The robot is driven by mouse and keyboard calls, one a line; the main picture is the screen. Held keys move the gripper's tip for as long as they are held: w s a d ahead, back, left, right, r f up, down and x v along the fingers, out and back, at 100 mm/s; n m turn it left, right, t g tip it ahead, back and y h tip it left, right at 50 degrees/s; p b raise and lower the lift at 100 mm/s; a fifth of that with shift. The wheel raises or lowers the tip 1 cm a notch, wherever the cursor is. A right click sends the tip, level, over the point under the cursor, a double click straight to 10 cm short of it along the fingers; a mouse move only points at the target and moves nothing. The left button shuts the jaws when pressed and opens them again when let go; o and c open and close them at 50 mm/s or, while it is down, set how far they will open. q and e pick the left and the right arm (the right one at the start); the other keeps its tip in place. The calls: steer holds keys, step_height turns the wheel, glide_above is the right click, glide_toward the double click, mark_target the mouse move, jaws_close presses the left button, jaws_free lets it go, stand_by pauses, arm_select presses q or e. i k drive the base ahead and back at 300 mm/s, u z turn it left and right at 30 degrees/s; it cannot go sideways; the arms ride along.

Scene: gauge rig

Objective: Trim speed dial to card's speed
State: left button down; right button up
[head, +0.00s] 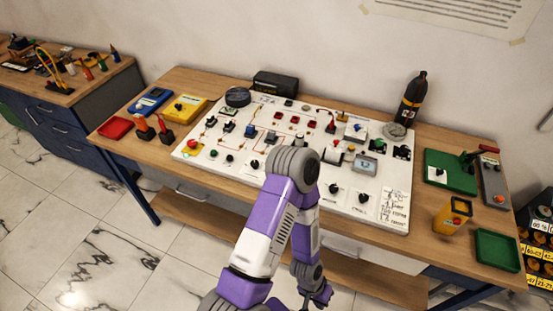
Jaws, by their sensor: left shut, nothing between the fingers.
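A white panel board (185,152) lies on the wooden table, covered with small knobs, switches and lamps. A card (396,208) with handwritten lines lies at its front right corner; the writing is too small to read surely. Two black dials, one (335,188) and another (363,198) to its right, sit left of the card; I cannot tell which is the speed dial, nor their settings. My left arm bends over the board's front edge and hides part of it. My left gripper (318,296) hangs low in front of the table, shut and empty, apart from the board. My right gripper is out of view.
Blue and yellow meters (188,109) and a red tray (115,128) stand at the left. A dark bottle (411,100) stands behind the board. A green tray (497,250), a yellow device (453,214) and a green box (449,172) occupy the right end.

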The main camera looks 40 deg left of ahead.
mark_target(255, 164)
steer(key=z, duration=1.05)
steer(key=i, duration=0.5)
steer(key=u, duration=3.4)
